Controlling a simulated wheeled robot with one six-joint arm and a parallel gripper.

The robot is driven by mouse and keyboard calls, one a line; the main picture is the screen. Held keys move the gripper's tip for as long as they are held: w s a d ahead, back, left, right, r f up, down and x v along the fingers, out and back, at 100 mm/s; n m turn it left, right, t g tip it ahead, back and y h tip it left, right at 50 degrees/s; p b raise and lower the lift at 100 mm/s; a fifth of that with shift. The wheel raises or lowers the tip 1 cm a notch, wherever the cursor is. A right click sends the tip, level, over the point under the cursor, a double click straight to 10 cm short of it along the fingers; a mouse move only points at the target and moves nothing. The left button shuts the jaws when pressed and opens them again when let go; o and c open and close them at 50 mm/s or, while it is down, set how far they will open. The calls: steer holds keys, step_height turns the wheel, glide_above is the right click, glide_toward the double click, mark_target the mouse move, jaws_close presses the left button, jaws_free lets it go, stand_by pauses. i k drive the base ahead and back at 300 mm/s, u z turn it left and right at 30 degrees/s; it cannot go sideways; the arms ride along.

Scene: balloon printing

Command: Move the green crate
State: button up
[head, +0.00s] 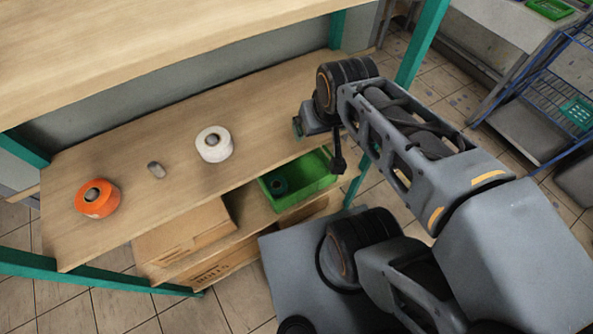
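The green crate (303,187) sits on the lower shelf, at the right end, and its front part shows below the edge of the upper board. A dark teal roll (279,184) lies inside it. My gripper (318,147) is above the right part of the wooden board, higher than the crate and close to its back right side in the picture. The fingers are small and partly hidden by my own wrist, so I cannot tell whether they are open or shut. Nothing is visibly held.
Cardboard boxes (185,232) fill the shelf left of the crate. A green shelf post (421,42) and a blue wire rack (560,85) stand at the right.

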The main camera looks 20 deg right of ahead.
mark_target(306, 174)
steer(key=k, duration=0.5)
steer(key=z, duration=3.05)
steer(key=k, duration=0.65)
steer(key=u, duration=2.65)
